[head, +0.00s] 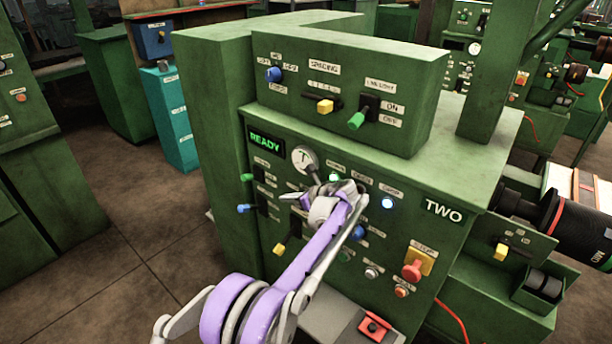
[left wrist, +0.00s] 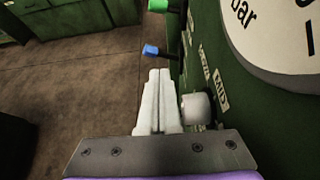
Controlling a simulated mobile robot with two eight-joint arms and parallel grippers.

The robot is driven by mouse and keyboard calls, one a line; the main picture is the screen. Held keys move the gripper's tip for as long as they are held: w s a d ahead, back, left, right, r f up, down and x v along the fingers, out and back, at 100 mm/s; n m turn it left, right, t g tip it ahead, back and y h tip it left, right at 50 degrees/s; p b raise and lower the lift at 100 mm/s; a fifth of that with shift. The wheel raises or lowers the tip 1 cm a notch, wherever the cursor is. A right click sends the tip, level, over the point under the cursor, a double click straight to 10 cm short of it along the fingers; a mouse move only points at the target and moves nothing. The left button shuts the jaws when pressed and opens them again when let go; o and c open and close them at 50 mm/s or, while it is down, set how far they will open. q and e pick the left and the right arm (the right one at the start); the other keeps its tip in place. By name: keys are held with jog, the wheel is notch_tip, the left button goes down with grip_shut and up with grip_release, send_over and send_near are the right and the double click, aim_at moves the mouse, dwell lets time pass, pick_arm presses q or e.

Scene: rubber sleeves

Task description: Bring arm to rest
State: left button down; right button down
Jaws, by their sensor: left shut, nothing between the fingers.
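My left arm (head: 305,255), with purple links, reaches from the lower left across the front of the green machine marked TWO (head: 395,172). My left gripper (head: 318,203) is close to the panel, just below the round gauge (head: 303,157), and partly hidden by its own wrist. In the left wrist view its two pale fingers (left wrist: 158,78) lie together, shut and empty. A white knob (left wrist: 196,108) on the panel is just right of the fingers; I cannot tell if they touch. My right gripper is in neither view.
Levers with a green knob (head: 246,177), a blue knob (head: 243,208) and a yellow knob (head: 280,249) stick out at the panel's left. A red stop button (head: 412,270) is at lower right. The brown floor (head: 130,255) on the left is clear.

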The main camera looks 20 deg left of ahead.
pick_arm(q)
jog(key=s+d+r+n+h+p, duration=0.1)
jog(key=s+d+r+n+h, duration=0.15)
jog(key=s+n, duration=0.6)
jog(key=s+d+r+n+h+p, duration=0.1)
jog(key=s+r+n+h, duration=0.2)
jog(key=s, duration=1.1)
jog(key=s+d+f+n+h, duration=0.2)
jog(key=s+n, duration=0.1)
jog(key=s, duration=0.3)
jog(key=s+d+f+n+h+p, duration=0.1)
jog(key=s+d+f+n+h, duration=0.1)
jog(key=s, duration=0.5)
jog(key=s+d+f+n+t+h+p, duration=0.1)
jog(key=s+d+f+n+h, duration=0.1)
jog(key=s+n, duration=0.4)
jog(key=shift+s+d+f, duration=0.25)
jog(key=shift+f, duration=0.4)
